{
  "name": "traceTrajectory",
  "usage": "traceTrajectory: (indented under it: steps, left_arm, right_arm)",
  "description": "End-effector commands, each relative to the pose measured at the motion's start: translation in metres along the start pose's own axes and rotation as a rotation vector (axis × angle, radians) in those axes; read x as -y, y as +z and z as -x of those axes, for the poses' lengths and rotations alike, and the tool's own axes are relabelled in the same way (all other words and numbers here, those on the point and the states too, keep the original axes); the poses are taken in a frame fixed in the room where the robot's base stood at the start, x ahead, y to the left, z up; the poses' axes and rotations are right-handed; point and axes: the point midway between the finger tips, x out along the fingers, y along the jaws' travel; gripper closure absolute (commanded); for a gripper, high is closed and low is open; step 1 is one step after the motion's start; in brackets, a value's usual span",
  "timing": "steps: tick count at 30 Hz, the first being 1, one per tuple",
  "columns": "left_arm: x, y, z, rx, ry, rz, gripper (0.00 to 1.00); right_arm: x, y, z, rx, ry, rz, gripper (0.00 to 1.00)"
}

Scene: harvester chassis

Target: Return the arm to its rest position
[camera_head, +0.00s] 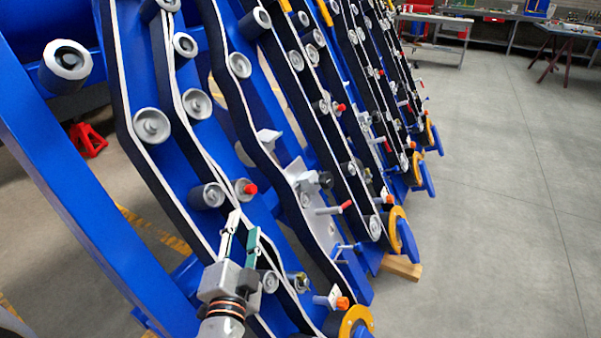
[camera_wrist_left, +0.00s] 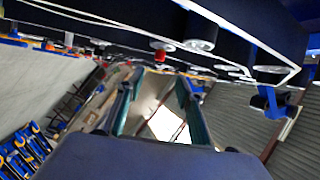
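My left gripper (camera_head: 243,226) points up in front of the lower part of the blue harvester chassis (camera_head: 65,185) in the head view. Its two fingers stand apart with nothing between them. In the left wrist view the gripper (camera_wrist_left: 155,92) also shows open and empty, with the dark chassis belts and rollers above it. A roller with a red tip (camera_head: 247,188) is just above the fingertips in the head view; I cannot tell whether anything touches. My right gripper is not in view.
Belts, grey rollers and protruding pins with red or orange tips crowd around the left gripper. Yellow-rimmed wheels (camera_head: 355,322) line the chassis's lower edge. A wooden block (camera_head: 402,267) lies on the floor. Open grey floor (camera_head: 500,220) is at right, workbenches (camera_head: 520,20) behind.

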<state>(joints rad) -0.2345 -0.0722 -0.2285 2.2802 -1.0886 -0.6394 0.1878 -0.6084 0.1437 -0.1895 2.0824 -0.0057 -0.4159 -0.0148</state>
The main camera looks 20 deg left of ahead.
Motion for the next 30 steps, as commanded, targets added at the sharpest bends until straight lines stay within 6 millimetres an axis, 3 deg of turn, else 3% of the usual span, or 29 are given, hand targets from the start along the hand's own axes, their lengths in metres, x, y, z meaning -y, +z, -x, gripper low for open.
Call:
traceTrajectory:
  steps: [5, 8, 11, 15, 21, 27, 30]
  left_arm:
    - [-0.005, 0.001, 0.002, -0.002, 0.019, 0.008, 0.64]
    - [-0.023, 0.004, 0.008, -0.008, 0.089, 0.041, 0.64]
    - [-0.055, 0.012, 0.023, -0.010, 0.207, 0.102, 0.64]
    - [-0.106, 0.031, 0.058, 0.011, 0.399, 0.214, 0.64]
    - [-0.164, 0.065, 0.124, 0.089, 0.640, 0.393, 0.64]
    - [-0.194, 0.095, 0.183, 0.189, 0.792, 0.546, 0.64]
    - [-0.201, 0.104, 0.200, 0.223, 0.828, 0.591, 0.64]
  right_arm:
    - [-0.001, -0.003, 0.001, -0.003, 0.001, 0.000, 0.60]
    - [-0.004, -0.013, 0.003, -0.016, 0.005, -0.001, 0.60]
    - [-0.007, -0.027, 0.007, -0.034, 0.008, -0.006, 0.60]
    - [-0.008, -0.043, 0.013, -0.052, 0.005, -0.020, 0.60]
    - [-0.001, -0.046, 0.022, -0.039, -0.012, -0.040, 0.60]
    - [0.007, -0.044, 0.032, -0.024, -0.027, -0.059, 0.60]
    - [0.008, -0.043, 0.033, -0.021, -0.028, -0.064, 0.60]
